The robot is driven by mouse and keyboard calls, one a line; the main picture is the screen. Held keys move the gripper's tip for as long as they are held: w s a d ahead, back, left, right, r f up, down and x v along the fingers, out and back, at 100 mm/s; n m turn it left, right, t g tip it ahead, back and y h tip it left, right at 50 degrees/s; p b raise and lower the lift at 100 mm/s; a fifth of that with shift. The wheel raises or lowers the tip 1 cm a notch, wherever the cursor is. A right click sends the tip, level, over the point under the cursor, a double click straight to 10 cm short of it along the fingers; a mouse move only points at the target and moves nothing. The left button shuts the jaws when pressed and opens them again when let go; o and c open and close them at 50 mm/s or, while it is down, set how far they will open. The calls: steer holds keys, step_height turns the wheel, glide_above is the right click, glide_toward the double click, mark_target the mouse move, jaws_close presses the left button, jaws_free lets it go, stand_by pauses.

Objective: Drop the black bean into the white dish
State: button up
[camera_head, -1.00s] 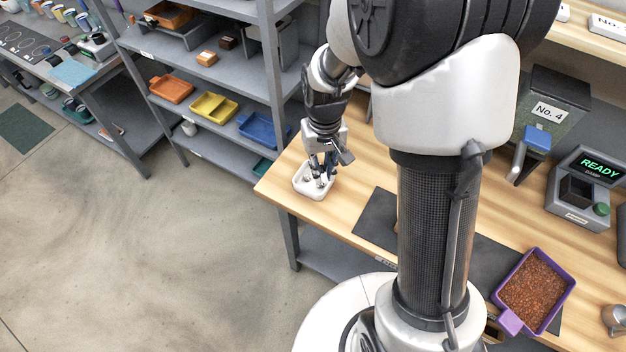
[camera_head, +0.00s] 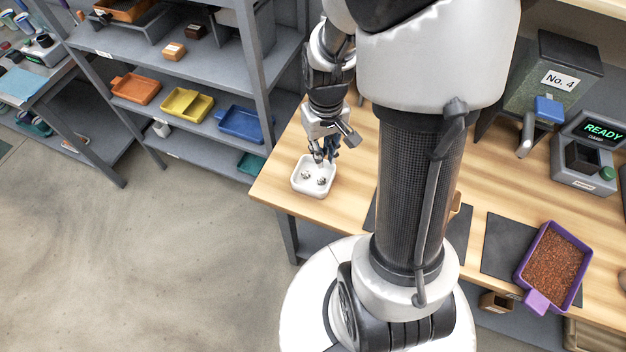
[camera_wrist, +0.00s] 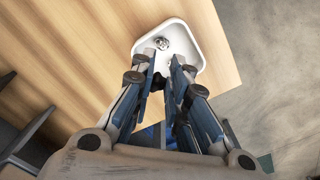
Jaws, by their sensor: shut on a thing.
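The white dish (camera_head: 312,193) stands near the left end of the wooden bench, with small shiny metallic things lying in it. In the wrist view the dish (camera_wrist: 187,42) is beyond my fingertips, and one round metallic thing (camera_wrist: 162,43) shows in it. My gripper (camera_head: 326,157) points down at the back edge of the dish, its fingertips over or just inside the rim; the exact height is hard to tell. My fingers (camera_wrist: 166,72) are close together. A small dark thing between them, seemingly the black bean (camera_wrist: 158,81), is mostly hidden by the fingers.
A purple scoop tray (camera_head: 537,296) of brown grains lies on a dark mat at the bench's right. Behind it stand the No. 4 hopper (camera_head: 553,80) and a READY device (camera_head: 590,150). A grey shelf with orange, yellow and blue trays (camera_head: 240,124) is at left.

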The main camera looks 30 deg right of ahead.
step_height(320, 180, down, 2)
steer(key=shift+b, duration=0.5)
steer(key=shift+r, duration=0.1)
steer(key=o, duration=0.7)
step_height(320, 180, up, 12)
stand_by(0.5)
